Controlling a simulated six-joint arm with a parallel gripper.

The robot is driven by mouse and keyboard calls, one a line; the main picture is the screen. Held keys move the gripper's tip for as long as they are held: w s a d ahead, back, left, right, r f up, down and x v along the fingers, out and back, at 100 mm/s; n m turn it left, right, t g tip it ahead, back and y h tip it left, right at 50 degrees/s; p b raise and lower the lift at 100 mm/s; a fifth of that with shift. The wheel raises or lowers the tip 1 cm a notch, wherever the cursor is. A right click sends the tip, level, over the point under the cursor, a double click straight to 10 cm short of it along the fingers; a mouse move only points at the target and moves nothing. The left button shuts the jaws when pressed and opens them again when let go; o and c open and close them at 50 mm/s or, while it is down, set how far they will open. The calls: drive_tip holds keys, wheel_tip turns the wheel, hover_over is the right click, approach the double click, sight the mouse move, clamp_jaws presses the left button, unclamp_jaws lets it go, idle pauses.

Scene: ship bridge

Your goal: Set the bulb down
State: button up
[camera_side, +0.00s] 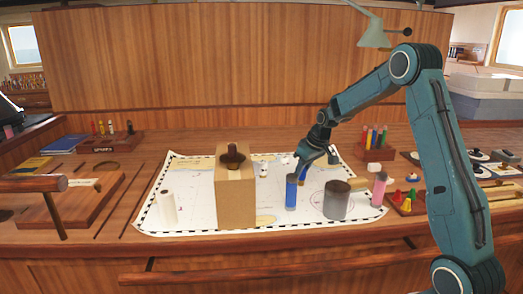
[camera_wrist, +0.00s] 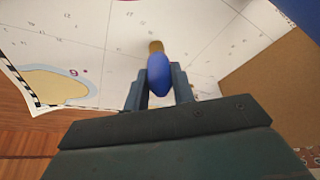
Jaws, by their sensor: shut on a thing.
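The bulb is blue with a brass-coloured base; in the wrist view the bulb (camera_wrist: 159,75) sits between the two fingers of my gripper (camera_wrist: 159,90), base pointing away from me. In the side view my gripper (camera_side: 317,157) is low over the white chart (camera_side: 190,200), just behind a blue cylinder (camera_side: 291,192). A little of the blue bulb (camera_side: 303,179) shows there beside the cylinder. My gripper is shut on the bulb. I cannot tell whether the bulb's base touches the chart.
A tall cardboard box (camera_side: 235,200) with a dark knobbed object (camera_side: 233,156) on top stands to the left. A dark grey cylinder (camera_side: 337,203) and a pink cylinder (camera_side: 379,190) stand to the right. A white cylinder (camera_side: 168,209) stands at the chart's left.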

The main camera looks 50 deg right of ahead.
drive_tip(key=shift+f, duration=0.35)
drive_tip(key=o, duration=1)
drive_tip(key=shift+c, duration=0.2)
drive_tip(key=shift+r, duration=0.1)
drive_tip(key=v, duration=1.2)
drive_tip(key=shift+a+r, duration=0.1)
drive_tip(key=shift+a, duration=0.1)
